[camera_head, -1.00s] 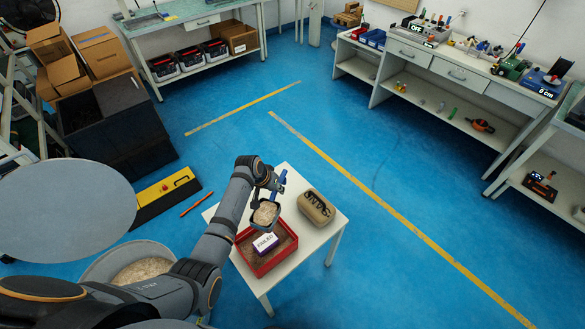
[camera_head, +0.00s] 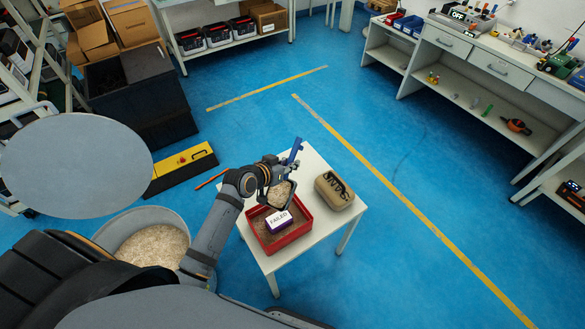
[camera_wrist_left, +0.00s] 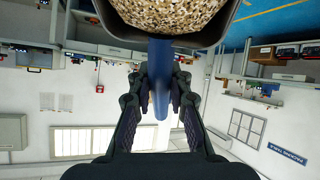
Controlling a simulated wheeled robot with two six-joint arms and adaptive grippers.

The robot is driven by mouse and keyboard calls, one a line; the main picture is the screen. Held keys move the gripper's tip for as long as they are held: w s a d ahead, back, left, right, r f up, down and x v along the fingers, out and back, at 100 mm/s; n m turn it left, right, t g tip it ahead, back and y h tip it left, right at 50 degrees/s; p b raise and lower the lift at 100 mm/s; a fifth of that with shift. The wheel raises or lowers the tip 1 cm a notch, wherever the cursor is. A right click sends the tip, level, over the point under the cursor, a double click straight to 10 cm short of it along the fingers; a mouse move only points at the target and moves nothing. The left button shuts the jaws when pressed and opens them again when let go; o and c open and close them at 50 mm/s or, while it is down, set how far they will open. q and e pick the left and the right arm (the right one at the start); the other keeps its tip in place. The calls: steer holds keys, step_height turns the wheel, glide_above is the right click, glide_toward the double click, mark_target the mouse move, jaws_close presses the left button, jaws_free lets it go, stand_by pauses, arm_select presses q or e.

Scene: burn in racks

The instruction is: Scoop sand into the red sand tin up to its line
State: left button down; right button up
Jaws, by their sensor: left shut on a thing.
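The red sand tin (camera_head: 293,237) is an open tray on a small white table, with brown sand and a white-and-purple box (camera_head: 279,221) marked FAILED in it. My left gripper (camera_head: 272,170) is shut on the blue handle (camera_head: 296,150) of a scoop. The scoop's dark pan (camera_head: 279,195) holds pale sand, over the tin's far edge in the picture. In the left wrist view my gripper (camera_wrist_left: 160,95) clasps the handle, and the sand-filled pan (camera_wrist_left: 170,38) is at the top. I cannot make out a fill line. My right gripper is out of view.
A round bucket of pale sand (camera_head: 153,245) stands at lower left. A yellow-black case (camera_head: 183,168) lies on the floor. Open blue floor lies to the right.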

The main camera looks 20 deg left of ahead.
arm_select(q)
steer(key=s+r+t+h+b, duration=0.1)
steer(key=s+r+t+b, duration=0.2)
steer(key=b, duration=0.7)
steer(key=shift+s+a+m+t+b, duration=0.35)
steer(key=shift+s+m+t+b, duration=0.05)
steer(key=shift+s+t, duration=0.85)
steer(key=shift+w, duration=0.1)
stand_by(0.9)
